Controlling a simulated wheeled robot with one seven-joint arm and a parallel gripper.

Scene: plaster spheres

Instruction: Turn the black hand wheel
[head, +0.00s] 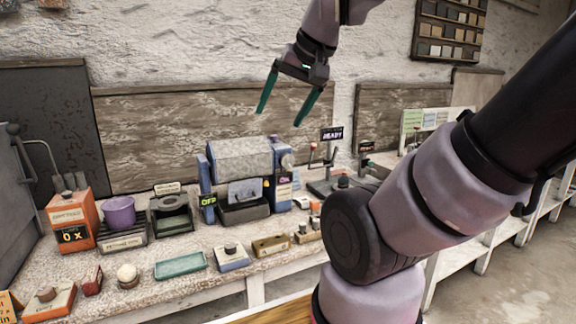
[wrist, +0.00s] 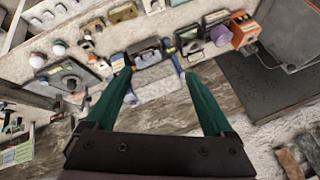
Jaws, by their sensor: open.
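What looks like the black hand wheel (wrist: 71,82) is a dark round part on a grey plate at the left of the wrist view. In the head view my arm covers most of that spot; only a small black knob (head: 343,182) shows beside it, and I cannot tell whether it belongs to the wheel. My gripper (head: 280,118) is open and empty, high above the back of the bench, fingers pointing down. In the wrist view the green fingers (wrist: 157,72) are spread wide, with the wheel off to their left, apart from them.
A blue-and-grey machine (head: 240,160) stands on the bench below my gripper. An orange box (head: 72,220), a purple pot (head: 118,211) and a green tray (head: 180,265) are left of it. White balls (wrist: 38,60) sit near the wheel. The wall is behind.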

